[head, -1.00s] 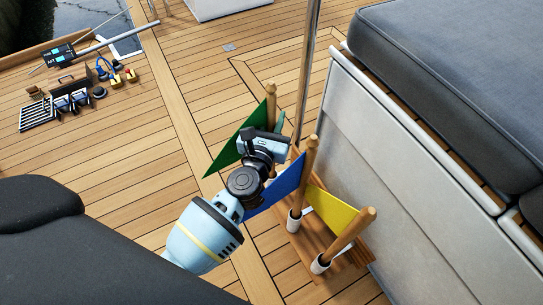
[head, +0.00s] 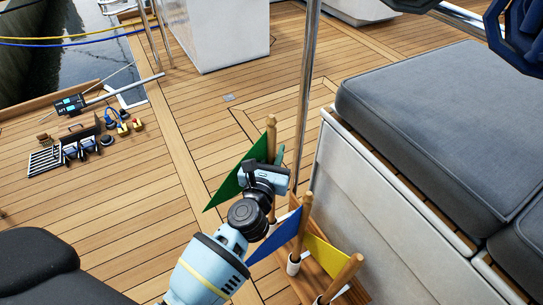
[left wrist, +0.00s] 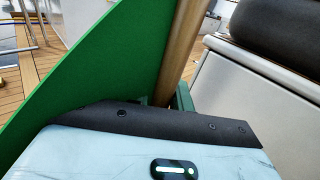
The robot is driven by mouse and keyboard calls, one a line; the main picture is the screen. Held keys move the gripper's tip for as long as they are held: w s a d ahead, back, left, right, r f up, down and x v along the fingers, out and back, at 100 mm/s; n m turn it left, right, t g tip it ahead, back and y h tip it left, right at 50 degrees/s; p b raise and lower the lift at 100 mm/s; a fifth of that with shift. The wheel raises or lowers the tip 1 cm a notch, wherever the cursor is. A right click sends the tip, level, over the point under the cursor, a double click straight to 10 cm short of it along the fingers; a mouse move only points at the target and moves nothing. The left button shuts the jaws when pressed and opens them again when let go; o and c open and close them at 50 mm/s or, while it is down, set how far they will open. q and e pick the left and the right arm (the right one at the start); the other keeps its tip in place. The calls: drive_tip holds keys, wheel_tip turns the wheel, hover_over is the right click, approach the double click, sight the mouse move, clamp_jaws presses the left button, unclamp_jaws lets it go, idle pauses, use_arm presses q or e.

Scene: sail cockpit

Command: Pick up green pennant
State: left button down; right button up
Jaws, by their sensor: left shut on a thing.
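The green pennant (head: 230,180) stands about upright on its wooden pole. My left gripper (head: 274,181) is shut on the pole beside the flag cloth. The pole's lower end is partly hidden behind the blue pennant, so I cannot tell whether it is clear of the rack. In the left wrist view the green cloth (left wrist: 85,75) fills the left side. The pole (left wrist: 182,45) rises just beyond the dark jaw edge. My right gripper is not in view.
A blue pennant (head: 284,233) and a yellow pennant (head: 323,255) stand in white sockets on the wooden rack (head: 318,275). A metal post (head: 306,90) rises close behind. A cushioned bench (head: 430,130) lies right. Deck at left is largely clear; small gear (head: 85,140) lies farther off.

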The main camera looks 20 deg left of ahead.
sight(269, 133)
use_arm(q)
wheel_tip(269, 133, up, 7)
drive_tip(key=p, duration=0.4)
drive_tip(key=shift+r+p, duration=0.2)
drive_tip(key=shift+p, duration=0.15)
drive_tip(key=shift+r+p, duration=0.5)
drive_tip(key=shift+r, duration=0.55)
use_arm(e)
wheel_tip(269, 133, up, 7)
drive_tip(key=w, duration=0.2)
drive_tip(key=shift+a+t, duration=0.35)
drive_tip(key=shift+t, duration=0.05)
use_arm(q)
drive_tip(key=shift+s+p, duration=0.1)
drive_tip(key=shift+p, duration=0.25)
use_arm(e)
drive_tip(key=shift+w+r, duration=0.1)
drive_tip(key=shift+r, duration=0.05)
